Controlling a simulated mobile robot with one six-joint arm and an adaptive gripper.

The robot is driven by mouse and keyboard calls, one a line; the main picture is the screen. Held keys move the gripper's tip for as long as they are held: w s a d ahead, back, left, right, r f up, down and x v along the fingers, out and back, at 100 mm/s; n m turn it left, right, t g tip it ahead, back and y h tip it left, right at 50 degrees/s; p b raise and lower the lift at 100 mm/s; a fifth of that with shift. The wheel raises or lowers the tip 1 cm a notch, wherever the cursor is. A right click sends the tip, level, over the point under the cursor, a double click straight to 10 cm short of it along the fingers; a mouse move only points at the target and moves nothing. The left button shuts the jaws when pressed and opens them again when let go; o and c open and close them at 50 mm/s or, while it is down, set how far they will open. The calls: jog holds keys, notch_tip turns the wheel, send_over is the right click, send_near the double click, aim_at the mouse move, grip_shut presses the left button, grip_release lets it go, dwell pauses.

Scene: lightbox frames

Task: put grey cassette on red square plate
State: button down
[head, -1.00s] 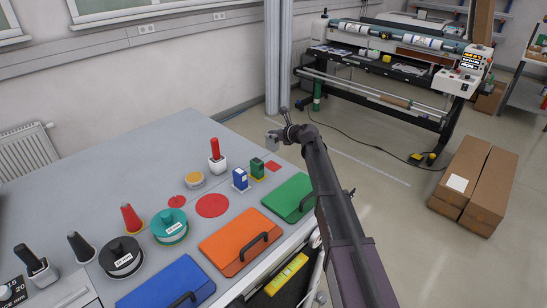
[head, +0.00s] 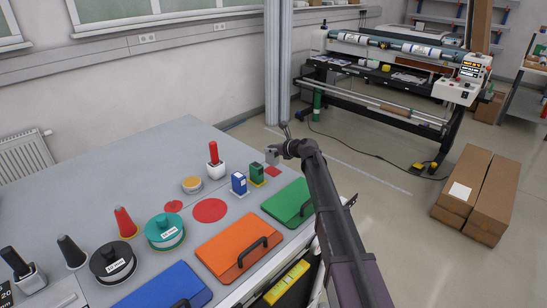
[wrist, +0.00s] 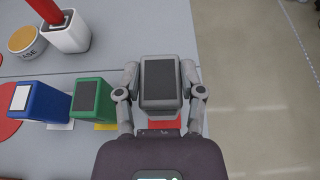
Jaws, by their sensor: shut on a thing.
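The grey cassette (wrist: 160,83) is between the fingers of my gripper (wrist: 160,92), which is shut on it. It also shows in the head view (head: 271,156), upright at the table's far right edge. The red square plate (head: 273,172) is directly below it or just in front. In the wrist view part of the red plate (wrist: 166,124) shows at the cassette's near side; the rest is hidden by the cassette and my gripper. Whether the cassette touches the plate I cannot tell.
A green cassette (head: 256,173) on a yellow square and a blue cassette (head: 239,183) on a white square stand to the left. A white holder with a red handle (head: 215,167) is behind them. The green case (head: 290,203) lies in front. Floor lies beyond the table edge.

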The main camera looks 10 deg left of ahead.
aim_at(277, 155)
jog(key=shift+f+b, duration=1.9)
jog(key=shift+f, duration=0.1)
jog(key=shift+c, duration=1)
grip_release()
jog(key=shift+r, duration=0.25)
jog(key=p+v, duration=0.4)
jog(key=v, duration=0.8)
jog(key=shift+p, duration=0.35)
